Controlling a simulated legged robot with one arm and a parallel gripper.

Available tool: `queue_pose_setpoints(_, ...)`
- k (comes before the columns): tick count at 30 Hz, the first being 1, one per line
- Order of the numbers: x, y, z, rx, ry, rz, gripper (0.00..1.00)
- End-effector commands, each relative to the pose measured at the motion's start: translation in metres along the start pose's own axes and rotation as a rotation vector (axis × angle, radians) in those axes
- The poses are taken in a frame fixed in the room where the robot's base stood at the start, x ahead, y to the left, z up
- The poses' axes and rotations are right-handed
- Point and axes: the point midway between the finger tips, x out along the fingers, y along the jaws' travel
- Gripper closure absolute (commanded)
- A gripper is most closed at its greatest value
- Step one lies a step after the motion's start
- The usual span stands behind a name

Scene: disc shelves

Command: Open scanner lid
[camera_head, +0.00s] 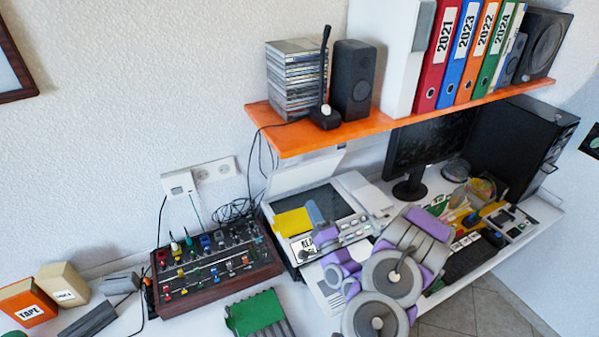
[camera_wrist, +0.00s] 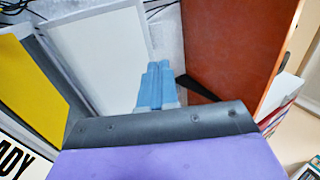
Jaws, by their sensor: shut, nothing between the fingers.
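The scanner (camera_head: 357,232) stands on the desk below the orange shelf, with its dark glass bed uncovered. Its white lid (camera_head: 303,172) is raised at the back, and its pale underside fills the upper left of the wrist view (camera_wrist: 98,58). My gripper (camera_head: 314,212) is over the glass bed, in front of the lid. Its blue fingers (camera_wrist: 155,85) are shut together and empty, pointing towards the lid's right part. I cannot tell whether they touch it. A yellow sheet (camera_head: 293,222) lies at the scanner's left front, and also shows in the wrist view (camera_wrist: 28,88).
The orange shelf (camera_head: 375,126) overhangs the lid, and its underside is close on the right in the wrist view (camera_wrist: 232,45). A control panel with knobs (camera_head: 216,262) stands left of the scanner. A monitor (camera_head: 428,145) stands to the right. Loose cables (camera_head: 238,208) lie behind.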

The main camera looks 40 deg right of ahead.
Motion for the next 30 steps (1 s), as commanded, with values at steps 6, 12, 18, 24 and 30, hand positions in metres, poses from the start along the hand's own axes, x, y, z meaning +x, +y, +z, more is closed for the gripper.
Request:
queue_pose_setpoints(6,0.027,0.006,-0.012,0.007,0.003,0.002,1.00)
queue_pose_setpoints(12,0.056,0.009,-0.015,0.007,0.003,0.004,1.00)
queue_pose_setpoints(18,0.086,0.005,-0.007,0.002,0.000,0.001,1.00)
queue_pose_setpoints(24,0.113,0.004,-0.005,-0.001,0.000,0.000,1.00)
queue_pose_setpoints(30,0.130,0.007,-0.013,0.007,0.004,0.006,1.00)
